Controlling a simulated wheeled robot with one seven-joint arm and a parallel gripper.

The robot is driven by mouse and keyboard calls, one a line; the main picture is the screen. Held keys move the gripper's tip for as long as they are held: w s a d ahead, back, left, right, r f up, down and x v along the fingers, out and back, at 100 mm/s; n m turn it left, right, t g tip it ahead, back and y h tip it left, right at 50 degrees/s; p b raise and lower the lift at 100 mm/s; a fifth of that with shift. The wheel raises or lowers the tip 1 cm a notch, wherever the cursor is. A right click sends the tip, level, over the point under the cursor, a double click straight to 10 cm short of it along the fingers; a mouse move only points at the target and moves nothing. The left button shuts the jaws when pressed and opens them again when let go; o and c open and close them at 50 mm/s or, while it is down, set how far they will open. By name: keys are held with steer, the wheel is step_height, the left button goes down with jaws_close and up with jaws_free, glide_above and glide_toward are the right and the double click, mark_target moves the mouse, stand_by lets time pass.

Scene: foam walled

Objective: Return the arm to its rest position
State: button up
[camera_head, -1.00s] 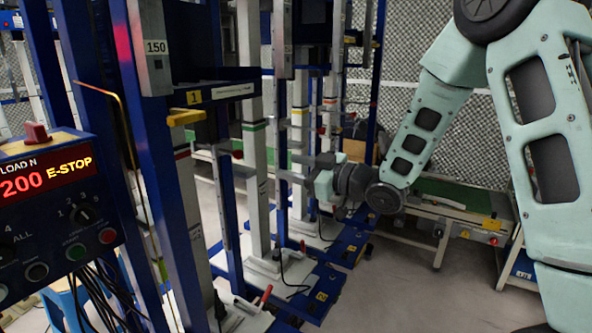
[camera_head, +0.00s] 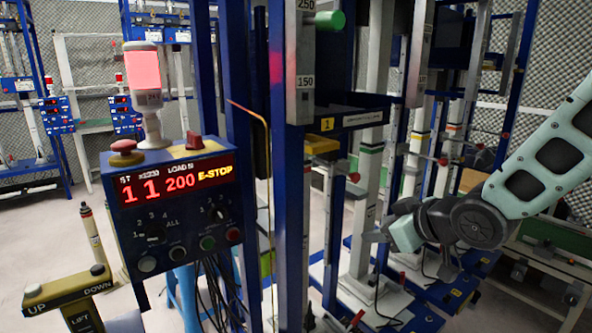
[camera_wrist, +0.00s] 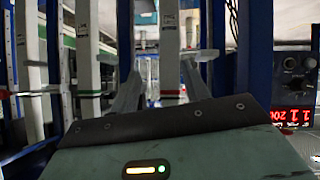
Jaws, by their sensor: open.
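My gripper (camera_head: 377,236) shows in the head view at the end of my pale green arm, right of centre, in front of the blue test stands. In the wrist view its two grey fingers (camera_wrist: 160,88) stand well apart with nothing between them, so it is open and empty. My arm reaches down and left from the right edge of the head view. The upper arm is out of view.
A control box (camera_head: 178,205) with a lit E-STOP display stands left of centre, with a red lamp (camera_head: 142,70) above it. Blue frames with white columns (camera_head: 367,190) stand close around my gripper. An UP/DOWN pedestal (camera_head: 70,290) is at lower left. Open floor shows at left.

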steer(key=s+a+g+h+p, duration=0.1)
steer(key=s+g, duration=0.2)
steer(key=s, duration=0.6)
steer(key=s+a+g+h+p, duration=0.1)
steer(key=s+g+h, duration=0.1)
steer(key=s, duration=0.8)
steer(key=s+a+r+g+h+p, duration=0.1)
steer(key=s+g, duration=0.3)
steer(key=s, duration=0.6)
steer(key=shift+m+g+h+p, duration=0.3)
steer(key=shift+g+h, duration=0.1)
